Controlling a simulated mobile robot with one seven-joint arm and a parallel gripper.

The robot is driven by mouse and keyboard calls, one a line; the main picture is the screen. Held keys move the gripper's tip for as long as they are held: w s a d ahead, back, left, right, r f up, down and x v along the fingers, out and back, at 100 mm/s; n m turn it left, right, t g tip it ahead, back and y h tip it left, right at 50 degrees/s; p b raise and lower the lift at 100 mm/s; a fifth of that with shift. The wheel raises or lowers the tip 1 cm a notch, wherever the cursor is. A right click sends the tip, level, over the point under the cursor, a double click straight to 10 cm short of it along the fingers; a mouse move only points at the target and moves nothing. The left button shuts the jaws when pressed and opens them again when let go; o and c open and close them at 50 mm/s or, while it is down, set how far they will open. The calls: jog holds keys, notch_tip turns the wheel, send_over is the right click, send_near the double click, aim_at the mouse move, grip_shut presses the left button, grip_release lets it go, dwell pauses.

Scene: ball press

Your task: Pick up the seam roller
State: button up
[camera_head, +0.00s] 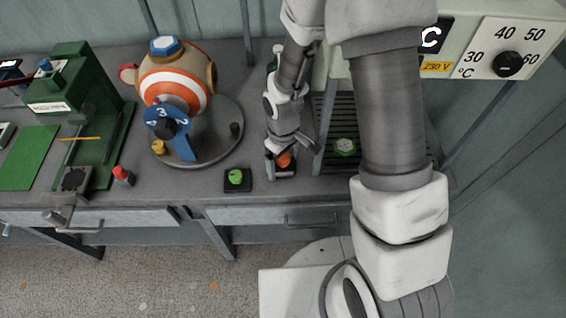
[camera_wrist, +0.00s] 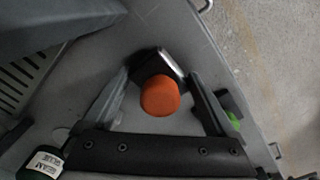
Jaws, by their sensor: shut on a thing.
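The seam roller (camera_head: 285,161) stands near the front edge of the grey bench, just right of the bench's middle. Its orange rounded end shows in both views. In the wrist view the orange end (camera_wrist: 160,96) sits between my two fingers, with a dark block and a pale metal edge (camera_wrist: 172,62) behind it. My gripper (camera_head: 283,154) points down at the bench and is shut on the seam roller; it also shows in the wrist view (camera_wrist: 158,72). The roller's lower part is mostly hidden by the fingers and the orange end. I cannot tell whether it touches the bench.
A black box with a green button (camera_head: 237,178) sits close left of my gripper. A striped ball (camera_head: 176,80) on a round base and a green press (camera_head: 70,95) stand farther left. Right are a slatted bed (camera_head: 327,108) and a dial panel (camera_head: 500,48). A labelled bottle (camera_wrist: 42,163) shows in the wrist view.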

notch_tip(320, 180, up, 4)
jog(key=shift+r, duration=0.1)
jog(key=s+d+r+b, duration=0.3)
jog(key=s+r+b, duration=0.2)
jog(key=s, duration=0.6)
jog(key=shift+r, duration=0.6)
jog(key=shift+s, duration=0.1)
